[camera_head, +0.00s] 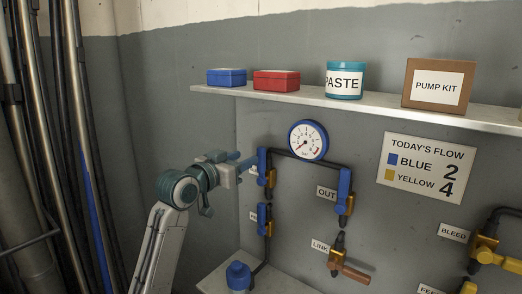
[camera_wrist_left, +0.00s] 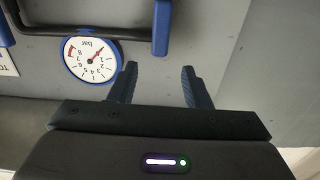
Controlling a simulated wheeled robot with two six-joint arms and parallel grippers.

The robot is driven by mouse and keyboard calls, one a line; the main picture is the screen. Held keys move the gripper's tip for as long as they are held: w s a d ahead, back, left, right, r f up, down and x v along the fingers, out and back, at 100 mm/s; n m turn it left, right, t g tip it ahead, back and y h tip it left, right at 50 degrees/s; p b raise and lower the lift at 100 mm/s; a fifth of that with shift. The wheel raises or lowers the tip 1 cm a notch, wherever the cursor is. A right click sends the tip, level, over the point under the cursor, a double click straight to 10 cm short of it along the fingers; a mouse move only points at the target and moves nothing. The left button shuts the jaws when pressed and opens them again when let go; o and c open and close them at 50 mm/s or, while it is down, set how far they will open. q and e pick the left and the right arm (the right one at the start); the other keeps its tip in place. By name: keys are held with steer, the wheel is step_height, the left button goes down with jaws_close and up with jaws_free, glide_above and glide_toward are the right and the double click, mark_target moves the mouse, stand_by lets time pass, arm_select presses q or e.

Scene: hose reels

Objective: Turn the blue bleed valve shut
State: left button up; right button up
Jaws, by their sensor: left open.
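A blue valve handle (camera_head: 262,166) hangs upright at the left end of a black pipe, with a brass body beside its lower part. The small label left of it is mostly hidden, so I cannot read it. My left gripper (camera_head: 243,163) is close to the left of this handle. In the left wrist view, which is upside down, the open fingers (camera_wrist_left: 158,82) point toward the blue handle (camera_wrist_left: 162,27). A gap shows between fingertips and handle, with nothing between the fingers. My right gripper is not in view.
A blue-rimmed gauge (camera_head: 308,140) sits right of the handle. Another blue handle (camera_head: 344,190) is by the OUT label, and a brown-handled valve (camera_head: 350,271) by LINK. A yellow valve (camera_head: 485,250) is by the BLEED label (camera_head: 453,232). A shelf (camera_head: 380,106) holds boxes above.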

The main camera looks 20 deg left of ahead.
mark_target(259, 151)
arm_select(q)
steer(key=p+x, duration=0.1)
steer(key=x, duration=0.7)
steer(key=shift+w+d+f+p, duration=0.1)
steer(key=shift+w+d+p, duration=0.1)
steer(key=shift+w+p, duration=0.2)
jaws_close()
